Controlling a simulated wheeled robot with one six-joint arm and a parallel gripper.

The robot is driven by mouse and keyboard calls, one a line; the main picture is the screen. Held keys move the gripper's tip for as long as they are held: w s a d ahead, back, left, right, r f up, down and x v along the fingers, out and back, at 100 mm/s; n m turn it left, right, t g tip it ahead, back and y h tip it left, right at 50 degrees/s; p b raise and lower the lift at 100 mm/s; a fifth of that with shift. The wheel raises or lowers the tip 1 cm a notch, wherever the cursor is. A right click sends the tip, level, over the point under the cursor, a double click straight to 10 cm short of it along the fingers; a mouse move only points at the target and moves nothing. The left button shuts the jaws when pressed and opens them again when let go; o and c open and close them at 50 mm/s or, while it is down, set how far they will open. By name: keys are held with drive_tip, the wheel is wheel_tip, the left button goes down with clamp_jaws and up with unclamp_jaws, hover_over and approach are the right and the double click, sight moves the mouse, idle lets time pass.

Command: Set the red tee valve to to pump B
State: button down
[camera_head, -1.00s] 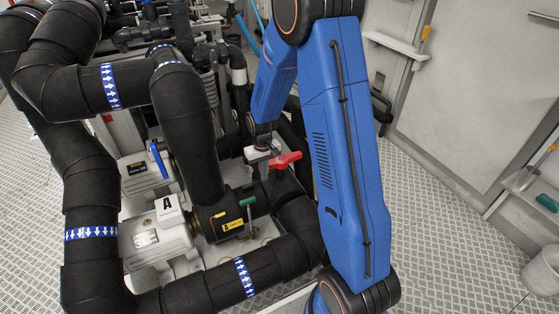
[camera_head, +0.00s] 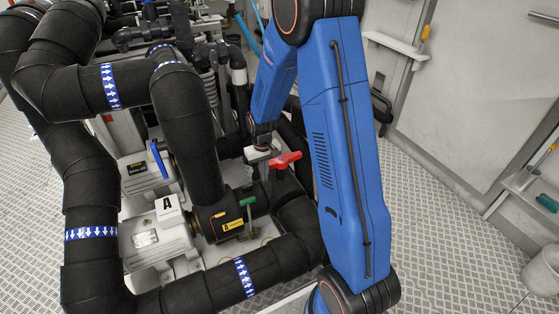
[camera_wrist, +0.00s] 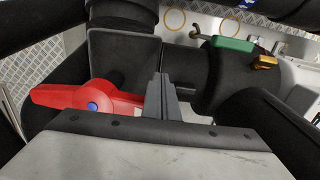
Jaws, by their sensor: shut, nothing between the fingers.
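The red tee valve handle (camera_head: 285,160) shows in the head view among black pipes, just right of my gripper (camera_head: 257,168).
A green handle (camera_head: 248,201) sits on the pipe by pump A (camera_head: 167,209); it also shows in the wrist view (camera_wrist: 234,45). A blue handle (camera_head: 158,160) stands further left. Thick black pipes (camera_head: 187,135) crowd the left side. The floor at right (camera_head: 450,210) is clear.

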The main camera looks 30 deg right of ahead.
drive_tip(key=shift+w, duration=0.1)
drive_tip(key=shift+w+a, duration=0.2)
drive_tip(key=shift+w, duration=0.25)
drive_tip(key=shift+w, duration=0.1)
drive_tip(key=shift+w+a, duration=0.15)
drive_tip(key=shift+w, duration=0.45)
idle(0.3)
drive_tip(key=shift+w+a, duration=0.1)
drive_tip(key=shift+w, duration=0.4)
drive_tip(key=shift+w, duration=0.1)
